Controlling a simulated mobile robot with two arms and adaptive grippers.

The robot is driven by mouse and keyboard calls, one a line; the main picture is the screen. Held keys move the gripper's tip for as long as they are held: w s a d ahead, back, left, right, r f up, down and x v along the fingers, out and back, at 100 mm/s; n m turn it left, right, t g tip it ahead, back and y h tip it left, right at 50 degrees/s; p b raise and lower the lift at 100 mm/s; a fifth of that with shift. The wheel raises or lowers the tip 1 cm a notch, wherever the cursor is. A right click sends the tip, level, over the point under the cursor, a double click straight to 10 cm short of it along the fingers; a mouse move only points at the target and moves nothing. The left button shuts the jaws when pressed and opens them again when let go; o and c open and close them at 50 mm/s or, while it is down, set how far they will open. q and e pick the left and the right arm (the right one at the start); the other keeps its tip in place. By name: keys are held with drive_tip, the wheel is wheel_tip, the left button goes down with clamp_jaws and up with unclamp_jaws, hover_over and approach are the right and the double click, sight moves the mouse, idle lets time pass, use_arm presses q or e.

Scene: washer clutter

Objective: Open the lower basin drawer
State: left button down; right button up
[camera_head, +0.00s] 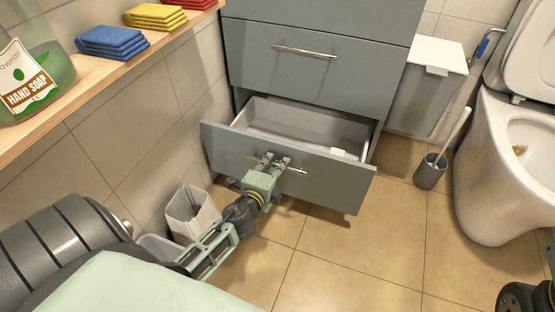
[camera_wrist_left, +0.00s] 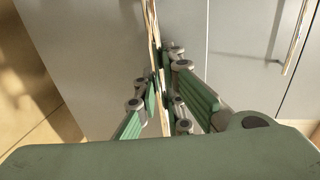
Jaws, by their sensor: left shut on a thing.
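The lower basin drawer (camera_head: 330,184) is grey and stands pulled out from the cabinet, with its pale inside (camera_head: 295,120) showing. A small white item (camera_head: 338,152) lies inside it at the right. My left gripper (camera_head: 268,163) is shut on the drawer's bar handle (camera_head: 296,170), around its middle. In the left wrist view the gripper's fingers (camera_wrist_left: 162,95) close on either side of the handle (camera_wrist_left: 154,40). Part of my right arm (camera_head: 530,297) shows at the lower right, but its fingertips are not in view.
A closed drawer (camera_head: 310,65) with its own handle is above. A small bin (camera_head: 190,212) stands left of my left arm. A toilet (camera_head: 505,170), a toilet brush (camera_head: 432,170) and a lidded bin (camera_head: 425,90) are at right. The floor (camera_head: 350,255) before the drawer is clear.

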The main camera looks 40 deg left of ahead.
use_arm(q)
drive_tip(key=shift+s+d, duration=0.15)
drive_tip(key=shift+s, duration=0.4)
drive_tip(key=c, duration=1.8)
unclamp_jaws()
drive_tip(key=shift+c, duration=0.2)
drive_tip(key=v, duration=1.2)
drive_tip(key=shift+r, duration=0.1)
